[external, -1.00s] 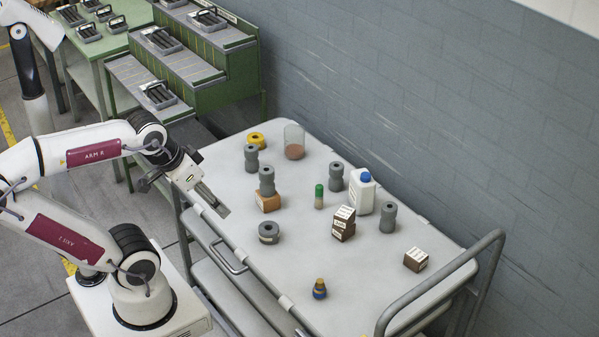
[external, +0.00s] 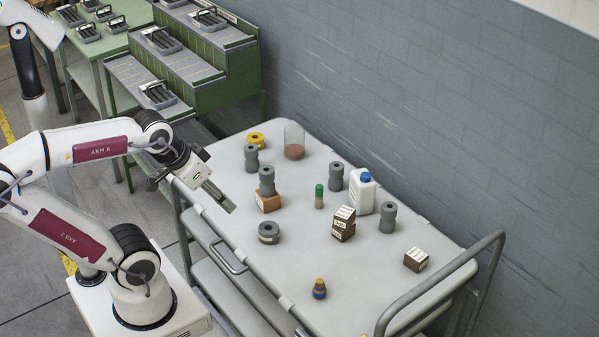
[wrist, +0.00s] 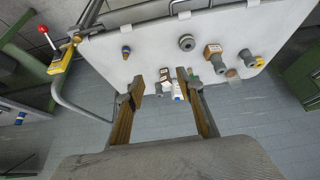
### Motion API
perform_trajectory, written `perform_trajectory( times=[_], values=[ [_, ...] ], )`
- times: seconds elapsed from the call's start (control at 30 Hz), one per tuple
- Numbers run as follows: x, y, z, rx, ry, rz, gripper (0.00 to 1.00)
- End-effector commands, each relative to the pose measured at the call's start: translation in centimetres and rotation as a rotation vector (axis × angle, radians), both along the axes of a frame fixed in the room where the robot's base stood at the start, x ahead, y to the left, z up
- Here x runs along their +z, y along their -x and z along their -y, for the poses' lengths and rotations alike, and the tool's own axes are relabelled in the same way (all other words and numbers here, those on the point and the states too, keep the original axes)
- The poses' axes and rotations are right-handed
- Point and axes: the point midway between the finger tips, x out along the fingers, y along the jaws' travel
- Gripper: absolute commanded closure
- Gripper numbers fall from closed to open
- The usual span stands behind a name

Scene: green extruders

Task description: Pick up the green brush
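The green brush (external: 319,196) stands upright near the middle of the cart top in the external view, with a green upper part and a pale lower part.
A brown box with a grey spool on it (external: 267,181) stands between my gripper and the brush. Brown boxes (external: 343,224), a white bottle (external: 362,192) and a grey spool (external: 336,177) stand close around the brush. The cart's front area is mostly clear.

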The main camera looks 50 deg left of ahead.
Motion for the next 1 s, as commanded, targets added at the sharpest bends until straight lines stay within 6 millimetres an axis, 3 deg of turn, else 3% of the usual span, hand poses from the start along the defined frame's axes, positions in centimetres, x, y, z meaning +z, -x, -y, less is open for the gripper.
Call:
perform_trajectory(
  times=[0.5,1.0],
  values=[
    [-0.8,-10.7,2.5,0.036,0.11,0.124,0.63],
    [-3.4,-20.6,3.2,0.137,0.177,0.254,0.63]
  ],
)
